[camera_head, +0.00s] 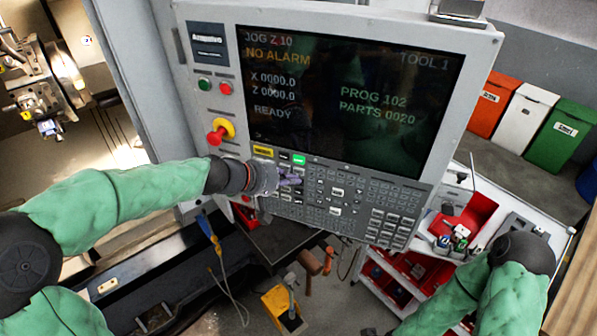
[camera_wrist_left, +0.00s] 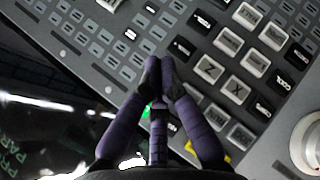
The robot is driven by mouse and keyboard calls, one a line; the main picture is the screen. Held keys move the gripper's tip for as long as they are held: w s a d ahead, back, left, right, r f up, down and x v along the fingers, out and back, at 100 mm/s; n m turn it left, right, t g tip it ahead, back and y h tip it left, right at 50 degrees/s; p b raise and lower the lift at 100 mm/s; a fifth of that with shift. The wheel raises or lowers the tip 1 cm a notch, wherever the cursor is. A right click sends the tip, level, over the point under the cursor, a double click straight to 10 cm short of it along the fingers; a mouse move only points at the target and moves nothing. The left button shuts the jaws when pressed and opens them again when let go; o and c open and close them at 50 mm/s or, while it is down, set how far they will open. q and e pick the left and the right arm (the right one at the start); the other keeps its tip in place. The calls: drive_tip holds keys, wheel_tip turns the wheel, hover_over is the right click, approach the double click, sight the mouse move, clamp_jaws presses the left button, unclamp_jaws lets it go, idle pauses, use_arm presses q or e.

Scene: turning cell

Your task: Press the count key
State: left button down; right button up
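The control panel's keypad (camera_head: 345,205) sits below its screen (camera_head: 345,98), with many small dark and light keys. I cannot make out which key is the count key in either view. My left gripper (camera_head: 292,178) is at the upper left part of the keypad, its tips over the keys. In the left wrist view the purple fingers of my left gripper (camera_wrist_left: 157,64) meet at their tips, shut and empty, over the keys beside the light Z key (camera_wrist_left: 209,68). Whether they touch a key cannot be told. The tips hide some keys. My right gripper is out of view.
The screen reads JOG Z 10, NO ALARM, READY, PROG 102 and PARTS 0020. A red emergency stop knob (camera_head: 217,134) is left of the keypad. A lit green key (camera_head: 299,160) is close above my gripper. A white cart (camera_head: 470,215) with red trays stands at the right.

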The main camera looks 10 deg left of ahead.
use_arm(q)
drive_tip(key=shift+w, duration=0.1)
drive_tip(key=shift+w+d, duration=0.1)
drive_tip(key=shift+w, duration=0.2)
drive_tip(key=shift+w, duration=0.3)
idle(0.7)
drive_tip(key=shift+s, duration=0.1)
drive_tip(key=shift+s+b, duration=0.55)
drive_tip(key=shift+s, duration=0.1)
drive_tip(key=shift+s+a+b, duration=0.2)
drive_tip(key=shift+s+b, duration=0.2)
drive_tip(key=shift+s, duration=0.85)
drive_tip(key=shift+s+a+b, duration=0.2)
drive_tip(key=shift+s+b, duration=0.15)
drive_tip(key=shift+s, duration=0.9)
